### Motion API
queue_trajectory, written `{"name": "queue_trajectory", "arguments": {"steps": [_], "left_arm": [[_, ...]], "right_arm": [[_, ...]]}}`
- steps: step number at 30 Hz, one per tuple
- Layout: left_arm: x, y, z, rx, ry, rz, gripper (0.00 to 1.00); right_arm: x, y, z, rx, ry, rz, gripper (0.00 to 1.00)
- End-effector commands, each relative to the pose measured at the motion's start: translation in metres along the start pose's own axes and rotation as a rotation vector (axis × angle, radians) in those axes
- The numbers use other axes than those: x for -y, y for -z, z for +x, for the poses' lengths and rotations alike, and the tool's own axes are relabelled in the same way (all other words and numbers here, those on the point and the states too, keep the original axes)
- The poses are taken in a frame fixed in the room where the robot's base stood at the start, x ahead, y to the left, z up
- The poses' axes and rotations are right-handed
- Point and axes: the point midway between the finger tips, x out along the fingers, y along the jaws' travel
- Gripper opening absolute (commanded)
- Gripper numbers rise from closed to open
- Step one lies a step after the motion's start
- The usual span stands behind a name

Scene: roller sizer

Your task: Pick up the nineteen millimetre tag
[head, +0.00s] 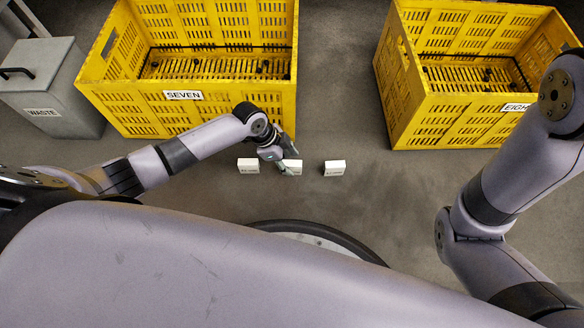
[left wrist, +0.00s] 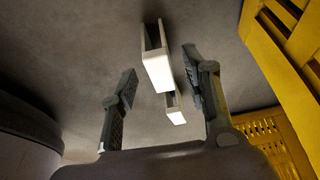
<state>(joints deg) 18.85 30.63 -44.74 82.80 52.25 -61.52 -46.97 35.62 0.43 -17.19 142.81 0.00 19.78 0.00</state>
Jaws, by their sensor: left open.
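Three small white tags stand in a row on the grey floor in the head view: a left tag (head: 248,166), a middle tag (head: 296,167) and a right tag (head: 335,168). Their dark print is too small to read, so I cannot tell which is the nineteen millimetre one. My left gripper (head: 285,164) is open at the middle tag and partly covers it. In the left wrist view, my open left gripper (left wrist: 160,65) has a larger-looking white tag (left wrist: 157,70) between its fingertips in the picture and a smaller-looking one (left wrist: 175,116) below. Contact is not visible.
A yellow crate marked SEVEN (head: 184,96) stands behind the tags. Another yellow crate marked EIGHT (head: 440,122) stands at right. A grey lidded WASTE bin (head: 50,85) is at far left. Floor right of the tags is clear.

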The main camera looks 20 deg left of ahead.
Motion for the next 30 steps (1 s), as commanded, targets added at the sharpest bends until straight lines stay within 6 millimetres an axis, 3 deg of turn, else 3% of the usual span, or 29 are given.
{"name": "queue_trajectory", "arguments": {"steps": [3, 7, 18, 30], "left_arm": [[0.000, -0.003, 0.018, -0.001, 0.000, 0.000, 0.43], [0.000, -0.002, 0.031, -0.002, 0.000, -0.001, 0.43], [0.001, -0.001, 0.034, 0.000, 0.000, -0.001, 0.43], [0.000, -0.001, 0.034, 0.000, 0.000, -0.001, 0.17]], "right_arm": [[0.005, 0.016, 0.001, -0.043, 0.015, -0.005, 0.00], [0.007, 0.018, -0.009, -0.040, 0.015, -0.005, 0.00], [0.008, 0.019, -0.010, -0.040, 0.016, -0.005, 0.00], [0.008, 0.019, -0.010, -0.041, 0.016, -0.005, 0.00]]}}
